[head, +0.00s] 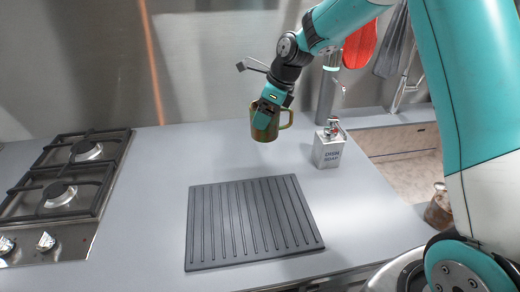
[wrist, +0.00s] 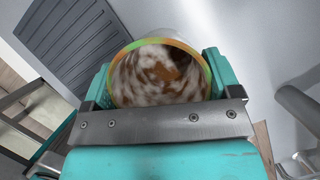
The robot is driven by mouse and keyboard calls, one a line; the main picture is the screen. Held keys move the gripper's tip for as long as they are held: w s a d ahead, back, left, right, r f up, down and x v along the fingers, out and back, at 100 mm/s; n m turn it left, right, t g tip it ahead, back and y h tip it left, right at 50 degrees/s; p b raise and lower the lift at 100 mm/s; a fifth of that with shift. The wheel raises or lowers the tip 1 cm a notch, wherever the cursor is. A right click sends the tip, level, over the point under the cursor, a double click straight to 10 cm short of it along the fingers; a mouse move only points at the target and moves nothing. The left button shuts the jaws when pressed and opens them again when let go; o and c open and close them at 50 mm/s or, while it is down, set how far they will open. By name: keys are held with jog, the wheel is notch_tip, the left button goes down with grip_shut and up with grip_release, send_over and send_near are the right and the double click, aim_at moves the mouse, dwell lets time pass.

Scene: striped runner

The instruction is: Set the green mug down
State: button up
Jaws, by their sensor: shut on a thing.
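The green mug (head: 264,128) is an olive-green cup with a handle on its right side in the head view. My gripper (head: 270,98) is shut on it from above and behind. The mug looks upright and appears held above the grey counter, beyond the ribbed dark mat (head: 196,222). In the wrist view the mug (wrist: 160,42) sits between the two teal fingers of my gripper (wrist: 158,84). Its rim is green and orange, and brown and white mottling shows inside. Its base is hidden in the wrist view.
A gas hob (head: 72,180) is at the left. The grey counter (head: 155,190) is clear between hob and mat.

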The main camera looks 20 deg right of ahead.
notch_tip(320, 180, down, 11)
jog(key=shift+r+p, duration=0.1)
jog(key=shift+p, duration=0.45)
jog(key=o, duration=0.9)
